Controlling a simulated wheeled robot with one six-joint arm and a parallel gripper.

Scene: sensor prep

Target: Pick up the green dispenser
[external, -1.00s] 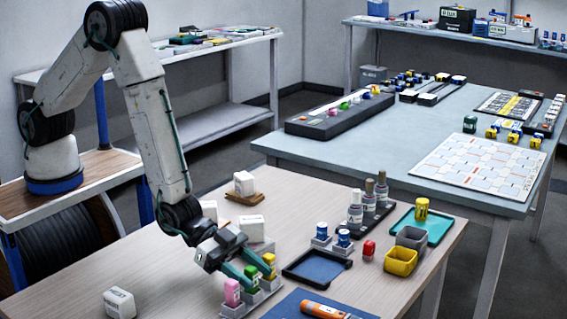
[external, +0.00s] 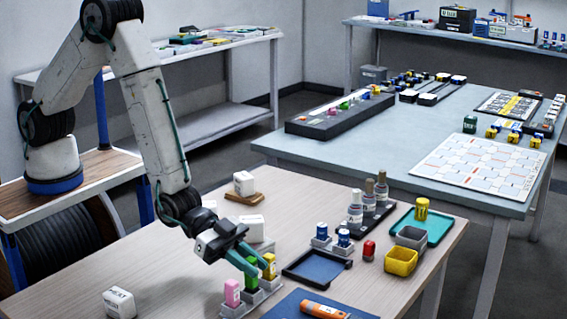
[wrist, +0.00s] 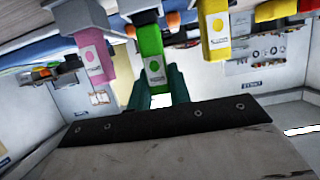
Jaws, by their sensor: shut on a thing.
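The green dispenser (external: 251,281) stands between the pink dispenser (external: 232,292) and the yellow dispenser (external: 269,266) in a grey holder (external: 262,293) on the wooden table. My gripper (external: 247,268) reaches down from the upper left, its teal fingers shut on the green dispenser and hiding part of it. In the wrist view the green dispenser (wrist: 151,48) sits between the two fingers (wrist: 157,90), with the pink dispenser (wrist: 93,60) to its left and the yellow dispenser (wrist: 214,35) to its right. I cannot tell whether it has left the holder.
A dark tray (external: 290,273) with a blue base lies right of the holder. A blue mat (external: 285,308) with an orange tube (external: 325,309) lies in front. White boxes (external: 252,228) stand behind my gripper. Bare table (external: 165,285) lies to the left.

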